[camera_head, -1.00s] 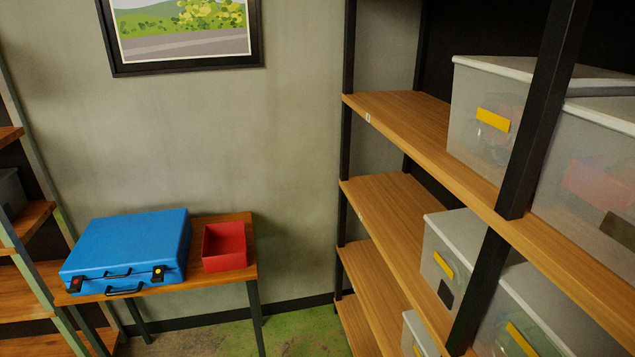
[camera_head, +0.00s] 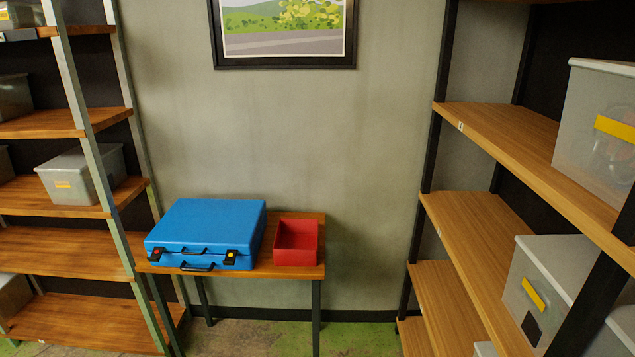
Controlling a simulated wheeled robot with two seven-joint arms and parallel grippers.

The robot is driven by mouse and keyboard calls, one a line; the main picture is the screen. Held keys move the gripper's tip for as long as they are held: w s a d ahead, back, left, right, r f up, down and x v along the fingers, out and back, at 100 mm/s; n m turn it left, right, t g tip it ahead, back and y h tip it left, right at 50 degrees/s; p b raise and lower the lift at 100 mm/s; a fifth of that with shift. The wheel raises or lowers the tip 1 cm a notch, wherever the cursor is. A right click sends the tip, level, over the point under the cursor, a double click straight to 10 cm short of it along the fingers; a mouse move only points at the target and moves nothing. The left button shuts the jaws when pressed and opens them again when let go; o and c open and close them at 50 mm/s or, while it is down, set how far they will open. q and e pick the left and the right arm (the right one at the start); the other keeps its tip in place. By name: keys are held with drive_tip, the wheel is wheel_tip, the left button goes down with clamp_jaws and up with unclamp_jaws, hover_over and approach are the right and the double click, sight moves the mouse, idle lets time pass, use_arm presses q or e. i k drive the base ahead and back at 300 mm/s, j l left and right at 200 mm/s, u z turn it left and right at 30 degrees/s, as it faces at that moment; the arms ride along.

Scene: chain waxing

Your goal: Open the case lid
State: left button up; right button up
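A blue case (camera_head: 210,228) lies flat with its lid shut on a small wooden table (camera_head: 300,272) against the back wall. Its front faces me, with black handles (camera_head: 196,267) in the middle. A latch with a red spot (camera_head: 157,252) is at the left of the front, and a latch with a yellow spot (camera_head: 231,257) is at the right. Neither of my grippers shows in the head view.
An open red box (camera_head: 296,243) stands on the table just right of the case. Wooden shelving with clear bins (camera_head: 82,176) stands at the left, and more shelving (camera_head: 480,222) with bins at the right. Green-grey floor (camera_head: 360,338) shows between.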

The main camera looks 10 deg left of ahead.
sight(200, 228)
drive_tip(key=u, duration=1.2)
